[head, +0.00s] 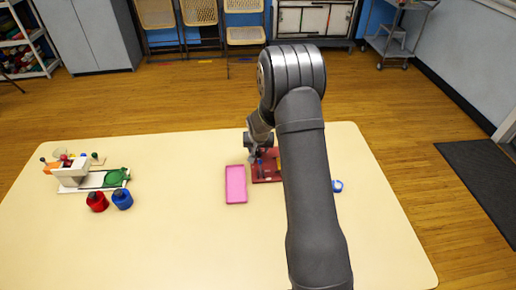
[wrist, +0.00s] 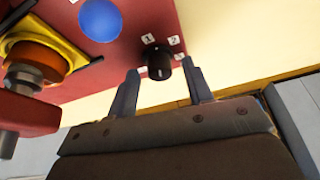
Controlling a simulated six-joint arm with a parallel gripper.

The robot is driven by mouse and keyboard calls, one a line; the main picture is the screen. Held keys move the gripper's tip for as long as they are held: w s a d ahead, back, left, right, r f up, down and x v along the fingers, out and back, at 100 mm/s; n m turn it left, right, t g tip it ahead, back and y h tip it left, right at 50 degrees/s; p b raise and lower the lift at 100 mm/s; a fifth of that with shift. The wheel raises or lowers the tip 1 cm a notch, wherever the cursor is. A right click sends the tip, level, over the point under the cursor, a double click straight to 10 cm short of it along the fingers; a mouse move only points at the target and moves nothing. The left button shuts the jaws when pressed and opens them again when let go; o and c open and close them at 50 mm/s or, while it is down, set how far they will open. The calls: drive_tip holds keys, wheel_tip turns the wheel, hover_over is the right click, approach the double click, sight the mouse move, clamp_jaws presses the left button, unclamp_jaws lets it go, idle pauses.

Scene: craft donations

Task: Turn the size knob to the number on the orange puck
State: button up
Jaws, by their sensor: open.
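The black size knob (wrist: 158,62) stands on a red machine panel (wrist: 200,45) in the wrist view. White number tags surround it; 1 and 2 are readable, the others are partly hidden or too small. A pale mark shows on the knob, but its exact direction is unclear. My gripper (wrist: 161,70) is open, its fingertips on either side of the knob; contact cannot be told. An orange disc (wrist: 38,60), likely the puck, sits by a yellow part at the left; no number shows on it. In the head view, my gripper (head: 256,153) is over the red machine (head: 267,178), partly hidden by my arm.
A blue dome (wrist: 100,18) and grey press part (wrist: 22,78) are near the knob. A pink tray (head: 236,184) lies left of the machine. The table front is clear.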

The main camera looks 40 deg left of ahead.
drive_tip(key=shift+c, duration=0.5)
drive_tip(key=c, duration=0.9)
drive_tip(key=shift+n+g+y, duration=0.3)
drive_tip(key=shift+n+g, duration=0.1)
drive_tip(key=shift+n, duration=0.9)
drive_tip(key=o, duration=1)
